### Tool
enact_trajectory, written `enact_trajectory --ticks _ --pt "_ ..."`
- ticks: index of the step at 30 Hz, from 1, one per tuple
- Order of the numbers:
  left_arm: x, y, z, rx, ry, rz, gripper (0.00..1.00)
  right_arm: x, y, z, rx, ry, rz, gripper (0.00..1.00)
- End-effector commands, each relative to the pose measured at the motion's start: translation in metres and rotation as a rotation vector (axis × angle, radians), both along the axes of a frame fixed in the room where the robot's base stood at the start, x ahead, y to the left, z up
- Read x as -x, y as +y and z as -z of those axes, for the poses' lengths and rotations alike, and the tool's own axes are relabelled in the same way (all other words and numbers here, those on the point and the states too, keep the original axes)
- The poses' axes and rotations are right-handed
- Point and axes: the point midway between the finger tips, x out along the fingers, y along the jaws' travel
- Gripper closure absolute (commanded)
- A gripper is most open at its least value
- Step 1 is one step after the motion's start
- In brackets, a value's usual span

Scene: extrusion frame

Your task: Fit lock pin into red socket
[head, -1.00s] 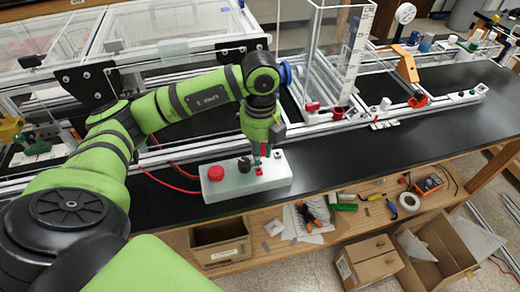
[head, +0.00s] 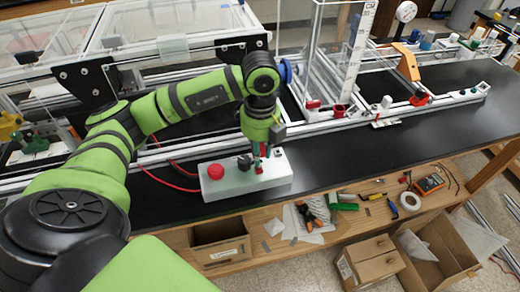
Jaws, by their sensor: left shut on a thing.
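A white box (head: 228,185) lies on the black bench top, with a round red button (head: 215,172) and a black knob (head: 244,164) on it. The red socket (head: 259,170) is a small red spot on the box top, right of the knob and partly covered by my fingers. My left gripper (head: 260,158) points down at the socket, shut on what I take to be the lock pin. The pin is too small and hidden to make out, so I cannot tell whether it is inside the socket or just above it. My right gripper is not in view.
Aluminium rails (head: 190,147) run behind the box, with red cables (head: 165,180) at its left. A clear upright container (head: 330,60) stands farther back. The bench top (head: 350,160) right of the box is clear. A lower wooden shelf (head: 350,205) holds tools and tape.

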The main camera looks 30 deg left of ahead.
Motion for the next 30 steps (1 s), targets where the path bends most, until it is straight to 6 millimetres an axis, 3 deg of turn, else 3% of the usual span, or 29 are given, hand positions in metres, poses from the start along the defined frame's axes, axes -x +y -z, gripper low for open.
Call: enact_trajectory --ticks 17,18,20,30 --pt "0.000 0.000 0.016 -0.001 0.001 0.000 1.00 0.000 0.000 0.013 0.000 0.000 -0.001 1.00" --pt "0.000 0.000 0.015 0.000 0.000 0.000 0.67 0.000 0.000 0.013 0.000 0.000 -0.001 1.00" --pt "0.000 0.000 0.015 0.000 0.000 0.000 0.48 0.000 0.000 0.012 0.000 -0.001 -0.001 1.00" --pt "0.000 0.000 0.014 0.000 0.000 0.000 0.48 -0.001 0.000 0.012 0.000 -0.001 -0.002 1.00"
